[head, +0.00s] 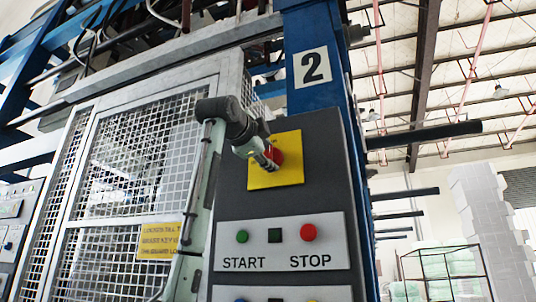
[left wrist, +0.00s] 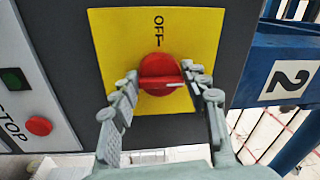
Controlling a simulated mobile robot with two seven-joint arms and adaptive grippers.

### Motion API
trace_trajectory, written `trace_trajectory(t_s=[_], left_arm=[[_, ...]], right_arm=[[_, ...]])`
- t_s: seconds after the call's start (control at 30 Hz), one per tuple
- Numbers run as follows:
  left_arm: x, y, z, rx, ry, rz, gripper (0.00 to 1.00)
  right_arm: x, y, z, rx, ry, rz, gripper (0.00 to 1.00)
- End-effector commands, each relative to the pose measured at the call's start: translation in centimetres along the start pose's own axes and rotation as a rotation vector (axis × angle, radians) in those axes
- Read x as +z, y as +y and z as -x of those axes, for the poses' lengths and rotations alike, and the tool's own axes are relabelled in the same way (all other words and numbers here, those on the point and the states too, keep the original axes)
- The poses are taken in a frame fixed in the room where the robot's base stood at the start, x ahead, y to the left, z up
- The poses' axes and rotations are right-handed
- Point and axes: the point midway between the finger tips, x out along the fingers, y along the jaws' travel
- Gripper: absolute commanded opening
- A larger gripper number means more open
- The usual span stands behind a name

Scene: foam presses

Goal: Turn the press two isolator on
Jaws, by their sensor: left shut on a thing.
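The press two isolator is a red rotary knob (head: 277,156) on a yellow plate (head: 290,178), on the dark grey control panel below the number 2 sign. In the left wrist view the knob (left wrist: 158,66) has a bar across it, and the word OFF is on the yellow plate (left wrist: 112,32) above it. My left gripper (head: 270,157) is at the knob, partly covering it in the head view. In the left wrist view its fingers (left wrist: 160,82) sit on either side of the knob's bar, shut on it. My right gripper is not in view.
A mesh guard (head: 130,150) stands left of the panel. A blue column (head: 335,75) bears the number 2 sign (head: 314,67).

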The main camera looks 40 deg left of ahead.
Motion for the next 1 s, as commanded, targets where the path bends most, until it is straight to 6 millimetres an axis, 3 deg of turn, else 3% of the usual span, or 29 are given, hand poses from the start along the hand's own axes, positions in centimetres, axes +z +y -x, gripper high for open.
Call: trace_trajectory(t_s=[0.4,0.43,0.57,0.87,1.0], left_arm=[[-0.2,0.6,-0.1,0.013,0.002,-0.011,0.17],[-0.2,0.6,-0.1,0.013,0.002,-0.011,0.48],[-0.1,0.5,-0.1,0.012,0.001,-0.01,0.64],[-0.1,0.2,0.0,0.006,0.001,-0.007,0.65],[-0.1,0.1,1.0,0.003,0.001,-0.007,0.65]], right_arm=[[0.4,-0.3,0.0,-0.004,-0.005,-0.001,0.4],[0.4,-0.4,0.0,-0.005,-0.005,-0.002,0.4],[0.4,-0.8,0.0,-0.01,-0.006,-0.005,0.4],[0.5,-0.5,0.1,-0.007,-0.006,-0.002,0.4],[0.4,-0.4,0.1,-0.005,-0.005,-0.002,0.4]])
